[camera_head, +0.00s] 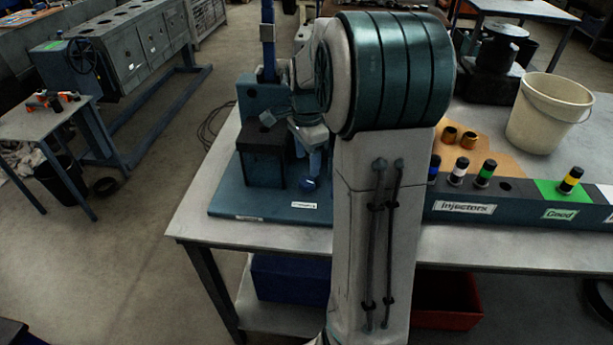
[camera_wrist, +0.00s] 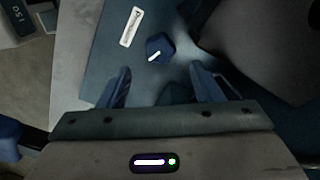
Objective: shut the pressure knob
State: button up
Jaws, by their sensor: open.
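The pressure knob (camera_wrist: 160,46) is a small dark blue knob with a white mark, on the blue base plate (camera_wrist: 100,65) of the test stand. The mark lies slanted in the wrist view. A white label (camera_wrist: 131,27) sits beside the knob. My gripper (camera_wrist: 162,84) is open and empty, and its two blue fingers stand apart below the knob in the wrist view. In the head view the knob (camera_head: 309,185) shows low on the base plate, just below my gripper (camera_head: 312,160), partly hidden by my arm.
The stand's dark block (camera_head: 263,155) rises left of the knob. An injector rack (camera_head: 470,207) with several banded injectors and a cream bucket (camera_head: 548,115) stand to the right on the table. The table's left edge (camera_head: 190,215) is clear.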

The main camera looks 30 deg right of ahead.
aim_at(307, 180)
notch_tip(307, 180, down, 7)
jog(key=shift+r, duration=0.2)
jog(key=c, duration=1)
